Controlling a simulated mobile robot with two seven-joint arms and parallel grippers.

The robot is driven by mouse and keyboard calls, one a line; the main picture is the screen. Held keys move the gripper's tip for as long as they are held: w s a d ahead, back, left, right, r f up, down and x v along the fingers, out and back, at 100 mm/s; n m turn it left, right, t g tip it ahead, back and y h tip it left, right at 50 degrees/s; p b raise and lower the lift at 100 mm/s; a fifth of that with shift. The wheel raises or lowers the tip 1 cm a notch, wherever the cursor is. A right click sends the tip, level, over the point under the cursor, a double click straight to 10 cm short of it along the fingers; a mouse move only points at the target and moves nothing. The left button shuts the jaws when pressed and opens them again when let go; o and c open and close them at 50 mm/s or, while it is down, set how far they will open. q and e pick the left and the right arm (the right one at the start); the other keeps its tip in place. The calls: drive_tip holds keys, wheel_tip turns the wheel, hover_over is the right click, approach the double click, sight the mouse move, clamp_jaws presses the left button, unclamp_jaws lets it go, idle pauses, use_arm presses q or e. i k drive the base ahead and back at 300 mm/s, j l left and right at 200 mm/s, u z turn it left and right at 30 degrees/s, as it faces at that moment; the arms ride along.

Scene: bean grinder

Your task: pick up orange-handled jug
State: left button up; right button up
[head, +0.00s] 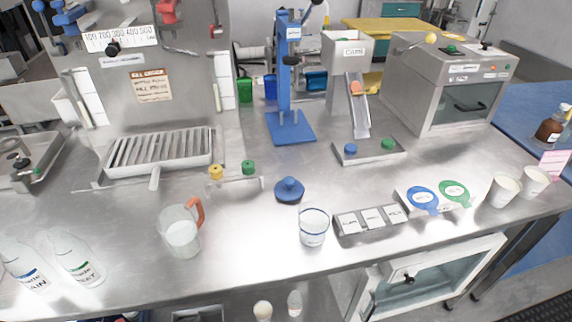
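The orange-handled jug (180,235) stands upright near the front left of the steel counter in the head view. It is clear, with something whitish inside it. Its orange handle (198,214) is on its upper right side and faces right and away from me. Neither of my grippers is in the head view, and nothing touches the jug.
Two clear bottles (74,257) stand left of the jug. A slatted tray (160,151) lies behind. The counter's front edge is close.

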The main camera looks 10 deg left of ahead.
sight(186, 243)
drive_tip(key=j+u, duration=0.25)
drive_tip(key=u, duration=0.15)
drive_tip(key=j+u, duration=0.35)
drive_tip(key=l, duration=0.1)
